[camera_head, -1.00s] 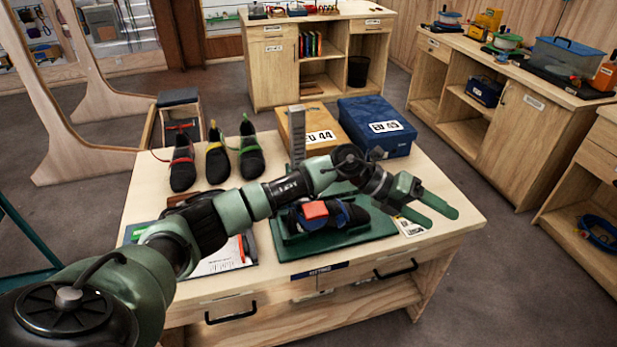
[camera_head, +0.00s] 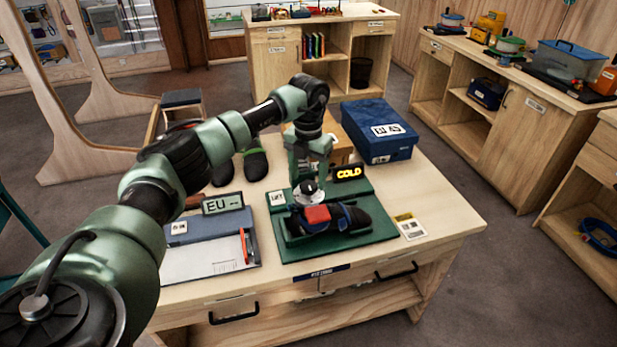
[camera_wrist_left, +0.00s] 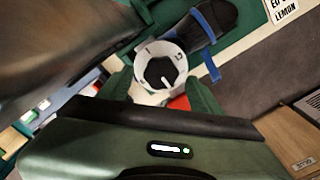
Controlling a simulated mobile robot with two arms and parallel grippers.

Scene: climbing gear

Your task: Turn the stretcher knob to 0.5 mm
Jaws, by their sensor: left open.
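The stretcher is a green base (camera_head: 330,252) on the table, with a dark shoe (camera_head: 345,218) with blue straps and a red block (camera_head: 317,214) on it. The stretcher knob is a white dial (camera_head: 307,196) at the block's back left. In the left wrist view the knob (camera_wrist_left: 160,68) shows a white ring, a black centre and a pale pointer line; its scale marks are too small to read. My left gripper (camera_head: 309,180) points down just above the knob, open, with a green finger on either side in the wrist view. Contact cannot be told. My right gripper is not in view.
A small display (camera_head: 348,173) reading COLD stands behind the stretcher. A blue shoebox (camera_head: 375,130) is at the back right. A sign (camera_head: 222,204) reading EU and a clipboard sheet (camera_head: 205,262) are at the left. A label card (camera_head: 411,228) lies right of the base.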

